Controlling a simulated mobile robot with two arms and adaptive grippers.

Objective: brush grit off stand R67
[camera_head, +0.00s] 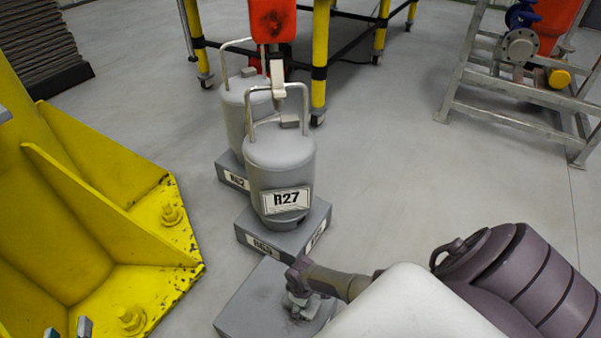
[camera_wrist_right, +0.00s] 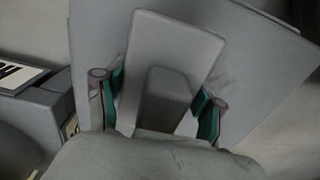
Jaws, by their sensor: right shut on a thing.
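A grey block stand (camera_head: 245,300) sits on the floor at the bottom middle of the head view; no label of it shows, so I cannot read R67. Its top also shows in the right wrist view (camera_wrist_right: 255,65), with faint dark smudges. My right gripper (camera_wrist_right: 160,105) is shut on the grip of a plain grey brush (camera_wrist_right: 178,38), over the stand's top. Whether the brush touches the top I cannot tell; its underside is hidden. My left gripper (camera_head: 69,330) shows only its tips at the bottom left, apart and empty.
A grey cylinder marked R27 (camera_head: 280,160) stands on a labelled block (camera_head: 318,222) just behind the stand. Another cylinder (camera_head: 232,115) stands behind it. A yellow steel base (camera_head: 110,225) fills the left. A metal frame (camera_head: 500,115) is at the right; floor between is clear.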

